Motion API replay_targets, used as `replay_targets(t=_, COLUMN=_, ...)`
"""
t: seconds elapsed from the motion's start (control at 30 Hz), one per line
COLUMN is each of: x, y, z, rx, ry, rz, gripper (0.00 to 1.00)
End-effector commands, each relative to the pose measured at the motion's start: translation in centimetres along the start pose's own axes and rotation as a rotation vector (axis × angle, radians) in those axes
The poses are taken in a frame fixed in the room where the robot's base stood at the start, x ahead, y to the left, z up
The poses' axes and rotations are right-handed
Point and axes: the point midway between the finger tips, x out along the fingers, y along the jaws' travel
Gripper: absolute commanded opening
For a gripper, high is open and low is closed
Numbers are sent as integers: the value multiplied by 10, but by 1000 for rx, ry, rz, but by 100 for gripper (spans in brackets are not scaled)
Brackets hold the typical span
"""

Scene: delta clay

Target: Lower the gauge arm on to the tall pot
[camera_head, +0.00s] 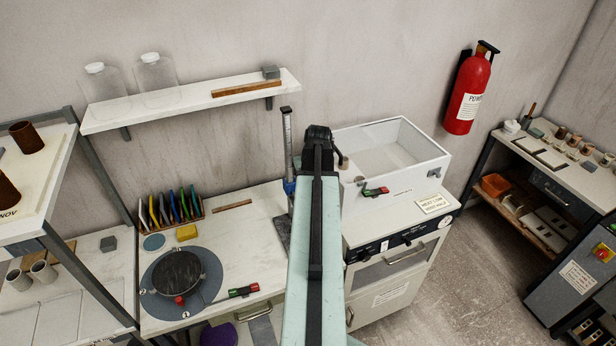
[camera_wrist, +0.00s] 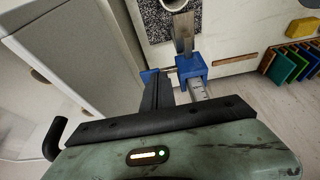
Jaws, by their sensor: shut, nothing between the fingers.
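The gauge's upright scaled post (camera_head: 288,135) stands left of my raised arm, with a blue slider (camera_head: 289,186) low on it. In the wrist view the blue slider (camera_wrist: 191,68) sits on the scaled post, and the flat metal gauge arm (camera_wrist: 183,35) reaches from it toward a round pale rim (camera_wrist: 168,7) at the top edge. This rim seems to be a pot; its height cannot be told. My gripper (camera_wrist: 160,78) is shut and empty, close beside the slider; whether they touch is unclear. My arm hides the gripper in the head view.
A dark speckled plate (camera_wrist: 155,22) lies under the gauge. A white open-topped box (camera_head: 400,185) stands on the cabinet to the right. A turntable (camera_head: 155,300), a rack of coloured tools (camera_head: 200,207) and a yellow block (camera_head: 186,232) occupy the left worktop. A shelf (camera_head: 110,117) hangs above.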

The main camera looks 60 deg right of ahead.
Motion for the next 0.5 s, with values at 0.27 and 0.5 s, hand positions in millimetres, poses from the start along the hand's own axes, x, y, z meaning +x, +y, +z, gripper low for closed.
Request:
replay_targets(t=0.27, x=32, y=0, z=12, rx=-1, ry=-1, rz=0, gripper=0)
replay_targets(t=0.5, x=29, y=-1, z=11, rx=-1, ry=-1, rz=-1, gripper=0)
